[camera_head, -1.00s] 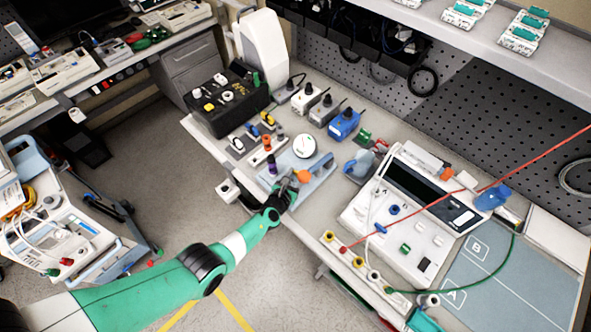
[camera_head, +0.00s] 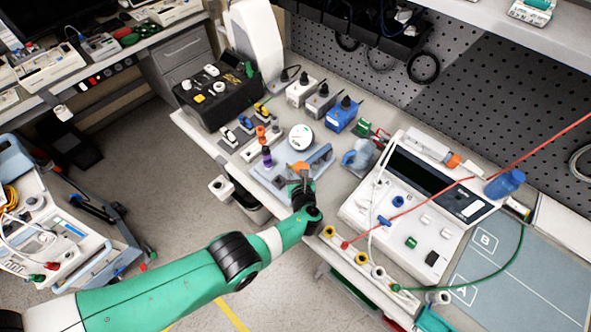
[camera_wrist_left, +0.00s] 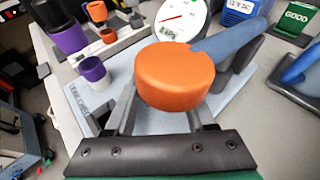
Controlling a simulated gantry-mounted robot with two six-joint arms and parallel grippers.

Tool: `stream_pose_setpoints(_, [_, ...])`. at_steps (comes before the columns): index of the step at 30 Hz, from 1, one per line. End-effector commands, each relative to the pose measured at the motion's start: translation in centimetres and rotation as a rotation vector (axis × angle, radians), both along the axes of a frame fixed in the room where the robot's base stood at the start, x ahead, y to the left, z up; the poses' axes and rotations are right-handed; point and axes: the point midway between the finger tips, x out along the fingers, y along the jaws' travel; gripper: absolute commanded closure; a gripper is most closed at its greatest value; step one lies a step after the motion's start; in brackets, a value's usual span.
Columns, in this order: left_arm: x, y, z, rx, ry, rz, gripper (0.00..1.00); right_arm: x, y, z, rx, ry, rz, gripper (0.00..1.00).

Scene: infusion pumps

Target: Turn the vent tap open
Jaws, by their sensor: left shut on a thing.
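The orange vent tap knob (camera_wrist_left: 175,78) fills the middle of the left wrist view, with a blue-grey bar (camera_wrist_left: 230,40) running from it to the upper right. In the head view the orange knob (camera_head: 299,167) shows small, on a light blue leak-check plate (camera_head: 272,181) near the bench's front edge. My left gripper (camera_wrist_left: 165,118) has its fingers on either side below the knob and is shut on it; the knob hides their tips. In the head view my left gripper (camera_head: 301,182) reaches the plate from the front. A round white gauge (camera_wrist_left: 182,18) stands behind the knob. My right gripper is out of view.
A purple-capped piece (camera_wrist_left: 94,72) stands left of the knob. A blue clamp-like part (camera_head: 358,156) and a white pump console (camera_head: 395,232) stand to the right. A black case (camera_head: 222,98) is at back left. A red line (camera_head: 440,195) crosses above the console.

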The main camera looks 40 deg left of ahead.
Motion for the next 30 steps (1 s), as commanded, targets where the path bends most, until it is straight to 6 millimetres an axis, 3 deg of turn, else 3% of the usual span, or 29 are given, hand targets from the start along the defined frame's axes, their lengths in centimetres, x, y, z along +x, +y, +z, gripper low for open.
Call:
stream_pose_setpoints(9, [0.1,0.0,0.2,0.002,-0.004,0.003,1.0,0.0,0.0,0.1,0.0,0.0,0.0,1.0])
stream_pose_setpoints(10, [0.1,0.0,0.2,0.002,-0.004,0.003,0.4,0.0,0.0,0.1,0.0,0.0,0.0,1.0])
stream_pose_setpoints(14, [0.0,0.0,0.2,0.002,-0.003,0.003,0.16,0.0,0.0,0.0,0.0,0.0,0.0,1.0])
stream_pose_setpoints(23, [0.0,0.0,0.2,0.0,-0.001,0.001,0.15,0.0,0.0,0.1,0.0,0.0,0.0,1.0])
stream_pose_setpoints(30, [-0.8,-0.8,2.0,0.0,-0.001,0.001,0.15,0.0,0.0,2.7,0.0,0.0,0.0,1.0])
